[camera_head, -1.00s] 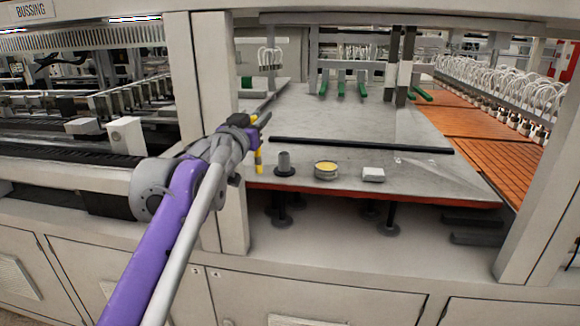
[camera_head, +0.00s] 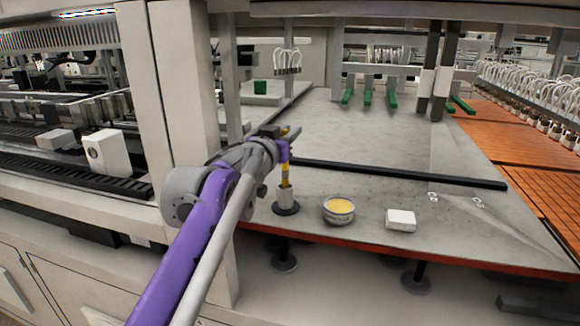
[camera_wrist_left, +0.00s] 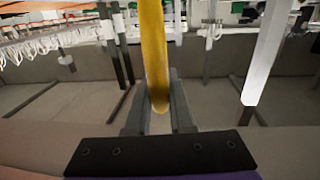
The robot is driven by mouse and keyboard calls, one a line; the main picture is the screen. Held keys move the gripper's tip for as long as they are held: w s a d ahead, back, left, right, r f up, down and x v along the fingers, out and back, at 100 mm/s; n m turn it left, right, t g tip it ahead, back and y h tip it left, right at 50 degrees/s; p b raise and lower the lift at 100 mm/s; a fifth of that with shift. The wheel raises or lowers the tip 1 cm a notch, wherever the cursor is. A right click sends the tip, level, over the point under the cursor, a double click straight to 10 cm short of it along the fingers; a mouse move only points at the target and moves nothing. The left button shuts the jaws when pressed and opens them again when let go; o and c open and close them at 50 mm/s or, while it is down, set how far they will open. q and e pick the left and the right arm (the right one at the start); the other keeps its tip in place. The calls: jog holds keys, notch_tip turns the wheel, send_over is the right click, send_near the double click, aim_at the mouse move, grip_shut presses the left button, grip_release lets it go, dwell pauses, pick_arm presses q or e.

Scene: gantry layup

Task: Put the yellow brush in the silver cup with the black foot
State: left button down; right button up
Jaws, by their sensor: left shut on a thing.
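The silver cup (camera_head: 286,196) stands upright on its black foot (camera_head: 286,209) near the front edge of the grey table. My left gripper (camera_head: 289,134) is above the cup, shut on the yellow brush (camera_head: 285,170). The brush hangs nearly upright, its lower end at the cup's mouth. I cannot tell whether the tip is inside the rim or just above it. In the left wrist view the brush's yellow handle (camera_wrist_left: 153,50) stands between the two grey fingers (camera_wrist_left: 159,105). My right gripper is not in view.
A round tin with yellow contents (camera_head: 339,209) and a white block (camera_head: 401,220) stand right of the cup. A long black bar (camera_head: 400,173) lies behind them on the table (camera_head: 350,135). A pale gantry post (camera_head: 188,80) rises at the left.

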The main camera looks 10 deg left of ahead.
aim_at(285, 167)
pick_arm(q)
notch_tip(285, 167, down, 6)
jog(key=shift+w+r, duration=0.1)
jog(key=shift+r, duration=0.15)
jog(key=shift+f+b, duration=0.2)
jog(key=shift+b, duration=0.1)
jog(key=c, duration=0.8)
grip_release()
jog(key=shift+r, duration=0.1)
jog(key=shift+r, duration=0.1)
